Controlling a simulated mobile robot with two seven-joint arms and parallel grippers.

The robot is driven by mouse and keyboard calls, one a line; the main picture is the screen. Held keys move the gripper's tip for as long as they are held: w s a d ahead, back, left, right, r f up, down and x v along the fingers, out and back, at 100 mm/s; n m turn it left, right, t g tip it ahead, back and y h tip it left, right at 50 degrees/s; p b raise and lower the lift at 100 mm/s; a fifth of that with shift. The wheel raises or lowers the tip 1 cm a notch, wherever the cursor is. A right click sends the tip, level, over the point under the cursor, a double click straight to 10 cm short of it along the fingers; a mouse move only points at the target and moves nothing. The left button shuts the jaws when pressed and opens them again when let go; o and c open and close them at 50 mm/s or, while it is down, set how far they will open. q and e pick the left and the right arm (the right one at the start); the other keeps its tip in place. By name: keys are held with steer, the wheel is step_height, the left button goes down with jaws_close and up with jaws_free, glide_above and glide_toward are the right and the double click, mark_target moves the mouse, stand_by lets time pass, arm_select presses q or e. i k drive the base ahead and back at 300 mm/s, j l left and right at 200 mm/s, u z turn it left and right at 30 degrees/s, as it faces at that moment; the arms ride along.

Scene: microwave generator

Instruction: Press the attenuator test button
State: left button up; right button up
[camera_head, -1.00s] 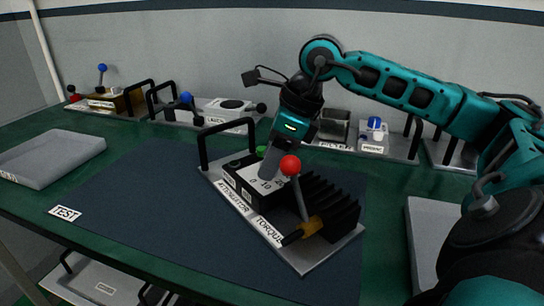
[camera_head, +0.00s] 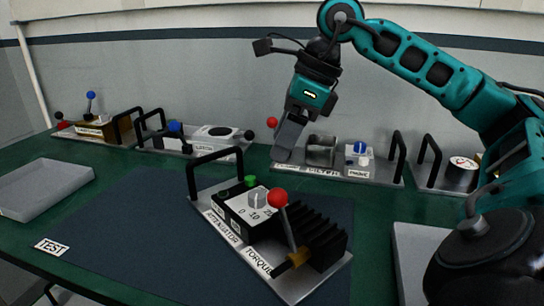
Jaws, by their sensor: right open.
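The attenuator module (camera_head: 225,229) sits on a grey plate with a black handle, on the dark mat in the middle of the table. Its green button (camera_head: 250,181) is at the back of the box top, beside a pale dial knob (camera_head: 257,200). A red-ball lever (camera_head: 278,197) labelled TORQUE stands in front. My right gripper (camera_head: 285,154) is open, pointing down, above and behind the green button in the picture, apart from it. It appears to hold nothing. I cannot tell whether the button is pressed in. My left gripper is out of view.
A grey tray (camera_head: 45,190) is at the left. Several modules line the back, including the FILTER module (camera_head: 321,150) and a gauge module (camera_head: 462,165). The mat left of the attenuator is clear.

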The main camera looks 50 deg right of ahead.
mark_target(250, 180)
steer(key=k+j, duration=0.45)
steer(key=j, duration=0.25)
steer(key=k+j, duration=0.25)
steer(key=j, duration=0.15)
